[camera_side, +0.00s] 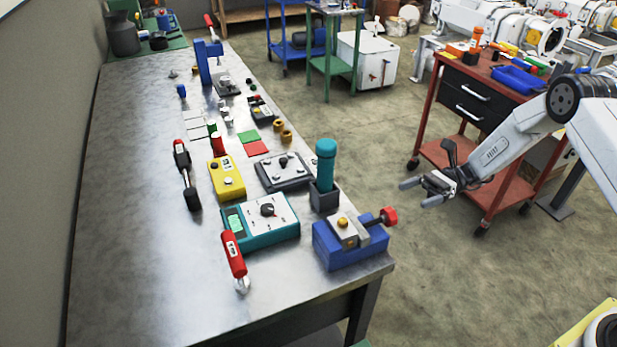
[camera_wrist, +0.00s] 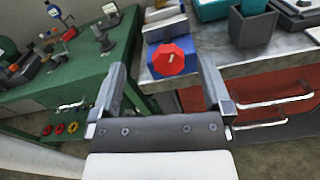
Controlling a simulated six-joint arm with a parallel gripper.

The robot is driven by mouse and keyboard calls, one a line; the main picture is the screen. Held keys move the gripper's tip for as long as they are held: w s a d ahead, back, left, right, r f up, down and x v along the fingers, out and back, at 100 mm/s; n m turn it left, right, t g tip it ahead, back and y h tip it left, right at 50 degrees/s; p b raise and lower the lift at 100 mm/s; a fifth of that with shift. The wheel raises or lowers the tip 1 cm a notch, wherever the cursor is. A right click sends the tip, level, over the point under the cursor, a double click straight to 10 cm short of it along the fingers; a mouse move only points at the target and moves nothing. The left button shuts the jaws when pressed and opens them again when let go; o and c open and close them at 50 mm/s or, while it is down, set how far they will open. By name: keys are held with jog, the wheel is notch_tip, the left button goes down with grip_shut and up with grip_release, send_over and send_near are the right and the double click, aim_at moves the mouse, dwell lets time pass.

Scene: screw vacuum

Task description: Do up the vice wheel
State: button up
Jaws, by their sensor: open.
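The blue vice (camera_side: 349,243) sits at the near right corner of the metal workbench. Its red wheel (camera_side: 389,216) is on the end of a dark screw and sticks out past the bench edge. In the wrist view the red wheel (camera_wrist: 169,60) shows face-on in front of the blue vice body (camera_wrist: 155,50). My gripper (camera_side: 418,192) is off the bench's right side, beyond and to the right of the wheel, apart from it. Its fingers (camera_wrist: 165,95) are open and empty, with the wheel seen between and past their tips.
A teal cylinder (camera_side: 326,161) stands in a dark holder close to the vice. A teal meter (camera_side: 262,220) and a red-handled tool (camera_side: 234,257) lie to its left on the workbench (camera_side: 140,230). A red tool cart (camera_side: 478,170) stands behind my arm.

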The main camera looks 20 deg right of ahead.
notch_tip(320, 180, up, 8)
jog(key=shift+a, duration=0.25)
dwell(0.4)
